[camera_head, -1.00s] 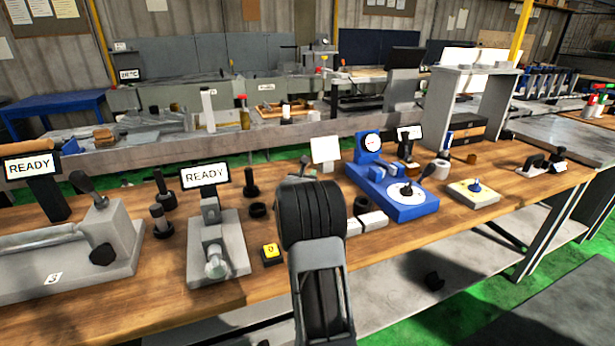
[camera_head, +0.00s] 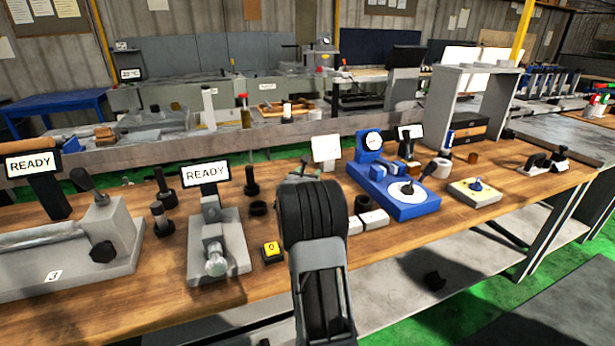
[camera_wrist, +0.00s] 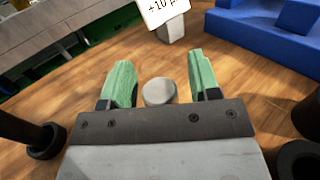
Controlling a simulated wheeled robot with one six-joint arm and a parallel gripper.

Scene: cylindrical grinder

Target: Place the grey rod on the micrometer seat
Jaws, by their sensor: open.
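My gripper (camera_wrist: 160,86) is open, with one green finger on each side of a grey round-topped cylinder (camera_wrist: 159,93), which looks like the grey rod. Gaps show between the cylinder and both fingers. Its lower end is hidden by my gripper body, so I cannot tell what it stands on. Just beyond stands a white display (camera_wrist: 165,10) reading about "+10 µ" on a grey block (camera_wrist: 171,31); it also shows in the head view (camera_head: 326,148). The micrometer seat is not clearly visible. In the head view my wrist hides the cylinder.
A blue gauge stand (camera_head: 405,205) is to the right, with small pale blocks (camera_head: 374,220) beside it. Dark posts (camera_head: 251,181) stand nearby. Bare wood lies along the front.

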